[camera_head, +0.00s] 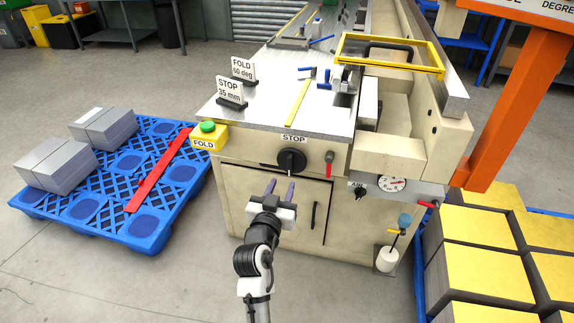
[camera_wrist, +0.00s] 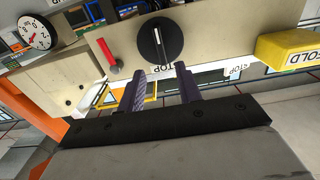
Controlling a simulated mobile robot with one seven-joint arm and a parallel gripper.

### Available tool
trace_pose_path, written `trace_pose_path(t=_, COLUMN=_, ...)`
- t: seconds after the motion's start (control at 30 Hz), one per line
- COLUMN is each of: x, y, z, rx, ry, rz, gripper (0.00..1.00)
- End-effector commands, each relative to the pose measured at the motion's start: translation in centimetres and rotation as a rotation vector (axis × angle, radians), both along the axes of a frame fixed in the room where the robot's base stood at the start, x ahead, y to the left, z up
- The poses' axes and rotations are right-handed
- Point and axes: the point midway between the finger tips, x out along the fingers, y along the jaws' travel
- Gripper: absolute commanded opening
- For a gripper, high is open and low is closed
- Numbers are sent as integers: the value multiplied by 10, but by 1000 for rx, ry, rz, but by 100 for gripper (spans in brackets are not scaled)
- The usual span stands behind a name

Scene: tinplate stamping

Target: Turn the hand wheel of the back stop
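The black hand wheel (camera_head: 291,160) of the back stop sits on the front of the beige machine, just under a STOP label (camera_head: 293,138). A white line marks its face. It also shows in the wrist view (camera_wrist: 160,41), upper middle, beyond the fingers. My gripper (camera_head: 280,188) is in front of the machine and a little below the wheel, apart from it. Its two purple fingers are spread with nothing between them; they also show in the wrist view (camera_wrist: 162,90).
A red-handled lever (camera_head: 329,158) is right of the wheel. A yellow FOLD box with a green button (camera_head: 208,134) juts out at the left corner. A dial gauge (camera_head: 391,183) is at the right. A blue pallet (camera_head: 150,225) lies left. Floor in front is clear.

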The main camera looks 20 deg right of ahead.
Motion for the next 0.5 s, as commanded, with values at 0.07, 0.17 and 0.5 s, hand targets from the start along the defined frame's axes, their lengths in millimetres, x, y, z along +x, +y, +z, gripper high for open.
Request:
trace_pose_path(t=0.07, x=16, y=-11, z=4, rx=0, ry=0, rz=-1, gripper=35)
trace_pose_path(t=0.17, x=32, y=-22, z=3, rx=0, ry=0, rz=0, gripper=35)
trace_pose_path(t=0.5, x=63, y=-41, z=1, rx=0, ry=-1, rz=2, gripper=35)
